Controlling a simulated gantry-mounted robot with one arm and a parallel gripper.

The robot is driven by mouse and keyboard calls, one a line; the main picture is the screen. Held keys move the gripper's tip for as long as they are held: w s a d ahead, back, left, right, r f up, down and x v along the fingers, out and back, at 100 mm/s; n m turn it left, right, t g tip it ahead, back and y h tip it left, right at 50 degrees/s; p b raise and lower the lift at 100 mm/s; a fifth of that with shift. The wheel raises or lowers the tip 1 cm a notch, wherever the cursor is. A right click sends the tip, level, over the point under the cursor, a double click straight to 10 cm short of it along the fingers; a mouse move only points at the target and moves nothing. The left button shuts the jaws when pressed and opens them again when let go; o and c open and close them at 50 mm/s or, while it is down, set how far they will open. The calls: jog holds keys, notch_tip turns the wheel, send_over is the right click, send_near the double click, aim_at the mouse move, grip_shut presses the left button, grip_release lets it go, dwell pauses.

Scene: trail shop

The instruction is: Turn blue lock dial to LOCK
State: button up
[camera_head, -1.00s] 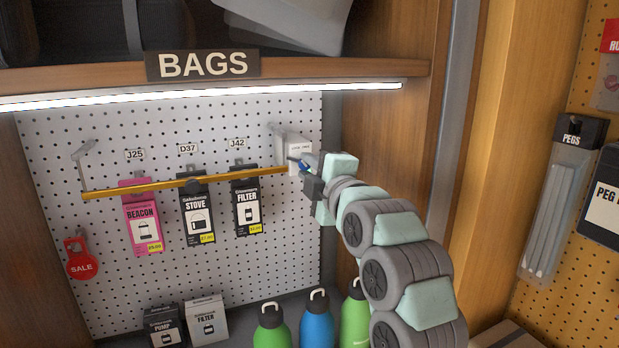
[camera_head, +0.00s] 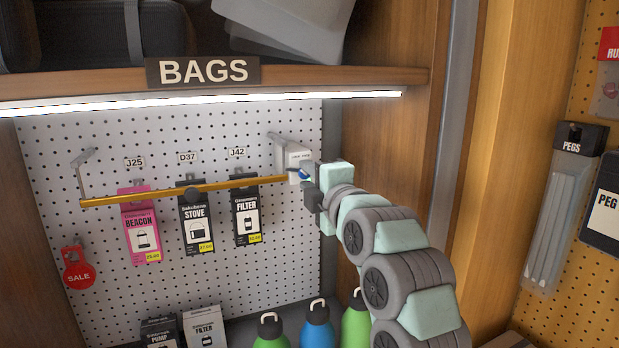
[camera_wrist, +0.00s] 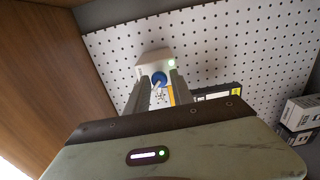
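The blue lock dial (camera_wrist: 159,79) sits on the front of a white lock box (camera_wrist: 152,66) on the pegboard. In the head view, a small bit of the dial (camera_head: 304,175) shows at the box (camera_head: 295,160), by the right end of the yellow bar (camera_head: 190,190). My gripper (camera_wrist: 160,82) is at the dial, with its two grey fingers apart, one on each side of it. Contact with the dial cannot be made out. In the head view, my gripper (camera_head: 307,178) partly covers the dial. The dial's marks are too small to read.
A pink BEACON pack (camera_head: 141,230), a STOVE pack (camera_head: 197,225) and a FILTER pack (camera_head: 246,215) hang at the bar. Bottles (camera_head: 317,330) stand below. A wooden side wall (camera_head: 385,170) is close on the right, and a lit shelf (camera_head: 300,78) is above.

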jog(key=shift+o, duration=1.4)
jog(key=p+v, duration=0.1)
jog(key=v, duration=0.9)
jog(key=shift+s, duration=0.4)
jog(key=shift+d, duration=0.1)
